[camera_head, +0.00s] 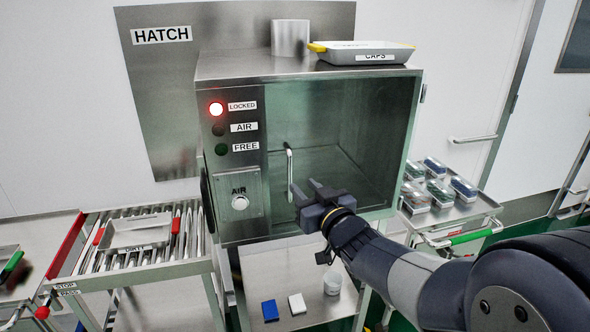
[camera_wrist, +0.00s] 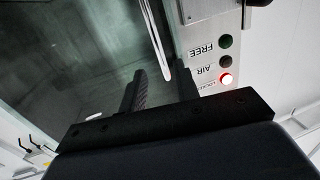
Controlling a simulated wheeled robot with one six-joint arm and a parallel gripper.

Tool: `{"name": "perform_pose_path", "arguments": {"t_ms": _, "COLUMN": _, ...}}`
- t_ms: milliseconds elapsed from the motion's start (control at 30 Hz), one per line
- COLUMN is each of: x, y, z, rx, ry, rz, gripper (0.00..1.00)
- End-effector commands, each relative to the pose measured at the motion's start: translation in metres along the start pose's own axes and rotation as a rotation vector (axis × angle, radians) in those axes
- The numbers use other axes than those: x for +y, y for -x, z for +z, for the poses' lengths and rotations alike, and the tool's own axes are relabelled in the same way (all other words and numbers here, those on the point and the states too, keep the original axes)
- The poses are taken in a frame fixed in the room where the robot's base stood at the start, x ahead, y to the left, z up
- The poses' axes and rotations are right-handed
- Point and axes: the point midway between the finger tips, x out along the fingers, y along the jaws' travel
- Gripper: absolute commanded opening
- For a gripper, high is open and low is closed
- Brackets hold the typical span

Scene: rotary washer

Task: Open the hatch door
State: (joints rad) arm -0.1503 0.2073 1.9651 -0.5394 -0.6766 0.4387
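The hatch is a steel cabinet with a greenish glass door (camera_head: 345,110). A vertical bar handle (camera_head: 290,172) stands at the door's left side. My gripper (camera_head: 302,188) is in front of the door, close to the handle's lower part. In the wrist view my gripper (camera_wrist: 160,88) is open, and the handle (camera_wrist: 156,40) runs down towards the space between its two fingers. I cannot tell whether the handle is between them or still ahead of them. The red LOCKED lamp (camera_head: 216,109) is lit; the AIR and FREE lamps are dark. The door is shut.
An AIR knob (camera_head: 240,203) is on the panel left of the handle. A CAPS tray (camera_head: 362,53) lies on top of the cabinet. A roller table (camera_head: 150,245) stands left, and a cart (camera_head: 450,212) with several boxes stands right.

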Motion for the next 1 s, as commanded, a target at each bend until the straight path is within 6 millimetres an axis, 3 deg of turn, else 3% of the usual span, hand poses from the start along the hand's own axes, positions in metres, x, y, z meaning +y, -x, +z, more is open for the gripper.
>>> {"name": "perform_pose_path", "arguments": {"t_ms": 300, "x": 0.0, "y": -0.055, "z": 0.0, "rx": -0.003, "ry": 0.0, "rz": 0.0, "gripper": 0.3}}
{"name": "perform_pose_path", "arguments": {"t_ms": 500, "x": 0.0, "y": -0.076, "z": 0.0, "rx": -0.002, "ry": 0.001, "rz": 0.002, "gripper": 0.3}}
{"name": "perform_pose_path", "arguments": {"t_ms": 900, "x": 0.0, "y": -0.083, "z": 0.0, "rx": -0.001, "ry": 0.001, "rz": 0.002, "gripper": 0.3}}
{"name": "perform_pose_path", "arguments": {"t_ms": 1000, "x": 0.001, "y": -0.083, "z": 0.0, "rx": -0.001, "ry": 0.001, "rz": 0.002, "gripper": 0.23}}
